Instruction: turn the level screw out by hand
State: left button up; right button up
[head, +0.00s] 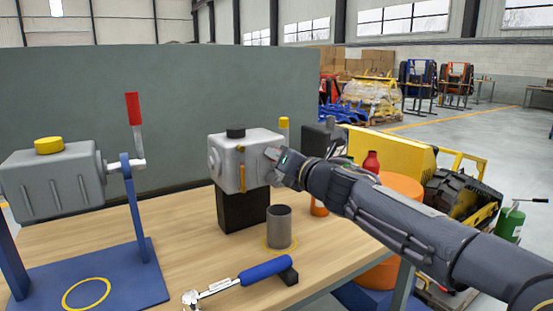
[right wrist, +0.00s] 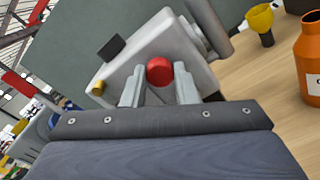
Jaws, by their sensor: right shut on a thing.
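The level screw shows as a red round head (right wrist: 160,71) on the side of a grey housing (head: 238,163). The housing has a black cap and a yellow strip on its front, and stands on a black block. My right gripper (head: 273,157) is at the housing's right side. In the right wrist view its two fingers (right wrist: 159,84) flank the red head and are shut on it. In the head view the screw is hidden behind the gripper. My left gripper is in neither view.
A grey cup (head: 279,228) stands in front of the block, with a blue-handled wrench (head: 262,269) nearer. At left, another grey housing (head: 60,185) with a red-handled lever sits on a blue stand (head: 112,277). An orange bottle (right wrist: 309,58) stands right of the housing.

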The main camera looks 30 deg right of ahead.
jog(key=o, duration=0.8)
